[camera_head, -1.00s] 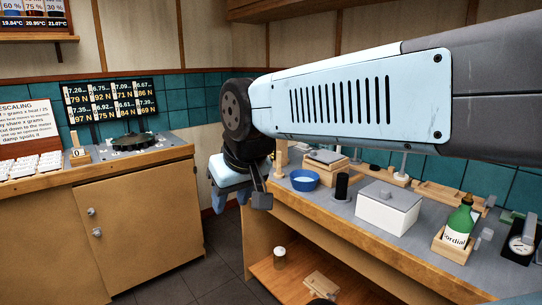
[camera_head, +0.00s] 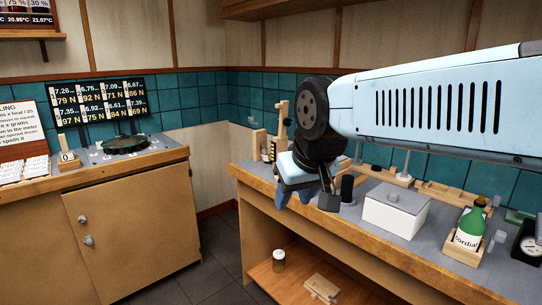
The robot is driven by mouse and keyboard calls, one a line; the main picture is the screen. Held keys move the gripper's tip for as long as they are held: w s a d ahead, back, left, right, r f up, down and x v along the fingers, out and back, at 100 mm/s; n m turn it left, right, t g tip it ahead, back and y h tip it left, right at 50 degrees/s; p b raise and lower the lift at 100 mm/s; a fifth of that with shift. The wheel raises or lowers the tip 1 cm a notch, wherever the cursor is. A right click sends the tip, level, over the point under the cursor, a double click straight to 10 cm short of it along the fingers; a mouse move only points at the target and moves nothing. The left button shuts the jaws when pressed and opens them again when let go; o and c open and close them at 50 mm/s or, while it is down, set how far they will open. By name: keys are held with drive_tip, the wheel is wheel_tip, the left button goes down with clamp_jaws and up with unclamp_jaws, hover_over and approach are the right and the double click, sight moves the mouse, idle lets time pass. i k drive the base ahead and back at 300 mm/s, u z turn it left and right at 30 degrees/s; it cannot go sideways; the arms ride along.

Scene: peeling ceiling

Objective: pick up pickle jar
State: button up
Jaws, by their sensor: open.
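A small jar (camera_head: 278,261) with a pale lid and a dull brownish-green body stands upright on the lower wooden shelf under the right-hand bench. It looks like the pickle jar, but its label is too small to read. My gripper (camera_head: 306,198) is open and empty, with its fingers pointing down. In the picture it is above and slightly right of the jar, in front of the bench top and well apart from the jar.
The bench (camera_head: 345,225) overhangs the lower shelf (camera_head: 262,280), where a wooden block (camera_head: 321,288) lies right of the jar. A white box (camera_head: 395,210) and a green cordial bottle (camera_head: 469,226) stand on the bench. A cabinet (camera_head: 135,225) is at left; dark floor (camera_head: 212,255) is clear between.

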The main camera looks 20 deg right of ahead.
sight(269, 152)
drive_tip(key=u, duration=0.05)
drive_tip(key=i, duration=1)
drive_tip(key=z, duration=0.05)
